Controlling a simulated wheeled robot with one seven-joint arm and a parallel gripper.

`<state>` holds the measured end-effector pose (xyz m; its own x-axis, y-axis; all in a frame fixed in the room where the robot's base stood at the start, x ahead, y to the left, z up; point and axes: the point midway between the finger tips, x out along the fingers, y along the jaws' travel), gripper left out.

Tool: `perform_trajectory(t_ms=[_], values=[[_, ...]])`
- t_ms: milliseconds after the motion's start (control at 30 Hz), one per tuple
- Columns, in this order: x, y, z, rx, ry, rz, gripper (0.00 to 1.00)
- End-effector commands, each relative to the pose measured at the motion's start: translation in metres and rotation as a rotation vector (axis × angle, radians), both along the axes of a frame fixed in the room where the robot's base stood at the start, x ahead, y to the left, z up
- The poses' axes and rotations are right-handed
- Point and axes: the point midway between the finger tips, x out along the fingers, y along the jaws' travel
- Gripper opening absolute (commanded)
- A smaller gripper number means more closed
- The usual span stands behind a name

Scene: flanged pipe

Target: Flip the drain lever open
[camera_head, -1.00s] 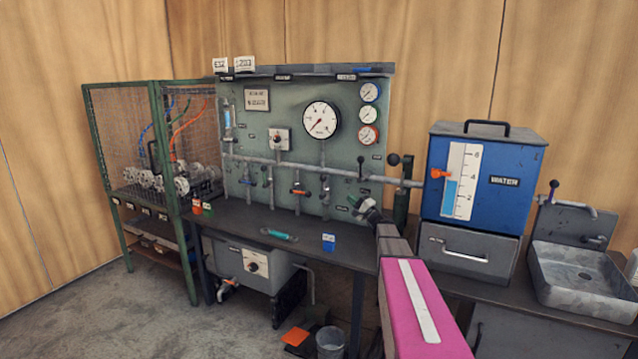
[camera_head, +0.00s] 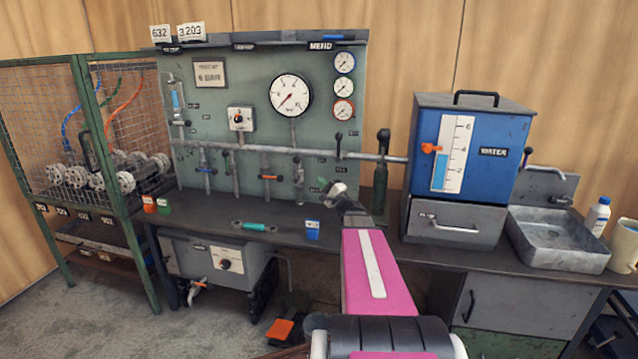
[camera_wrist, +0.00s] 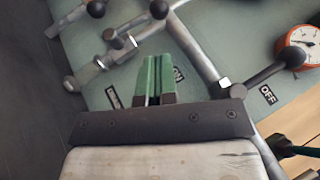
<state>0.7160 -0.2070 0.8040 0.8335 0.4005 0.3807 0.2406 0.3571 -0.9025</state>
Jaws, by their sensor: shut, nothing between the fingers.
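My gripper (camera_head: 326,187) is in front of the panel, below the horizontal pipe. Its green fingers (camera_wrist: 154,78) are shut and empty in the wrist view. A black-ball lever (camera_head: 338,142) stands up from the pipe above the gripper. In the wrist view this lever (camera_wrist: 268,70) lies to the right of the fingers, beside an OFF label (camera_wrist: 268,95), apart from them. An ON label (camera_wrist: 180,74) is partly hidden beside the fingertips. A branch valve with a black ball (camera_wrist: 158,9) lies above the fingers. I cannot read which lever is marked as the drain.
The pipe (camera_head: 375,157) runs to a blue water tank (camera_head: 490,190) at right. Gauges (camera_head: 291,95) are on the panel (camera_head: 215,110). A blue box (camera_head: 313,230) and a teal tool (camera_head: 255,226) lie on the bench.

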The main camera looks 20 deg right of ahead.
Motion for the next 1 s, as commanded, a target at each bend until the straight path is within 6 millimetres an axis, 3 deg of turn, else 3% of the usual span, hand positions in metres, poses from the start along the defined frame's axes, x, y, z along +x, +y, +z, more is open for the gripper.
perform_trajectory(t_ms=[200,500,700,1000], values=[[0.038,0.017,0.016,-0.001,-0.001,0.003,0.00],[0.079,0.037,0.035,0.000,-0.001,0.002,0.00],[0.091,0.043,0.041,0.000,0.000,0.001,0.00],[0.092,0.045,0.042,0.000,0.001,0.000,0.00]])
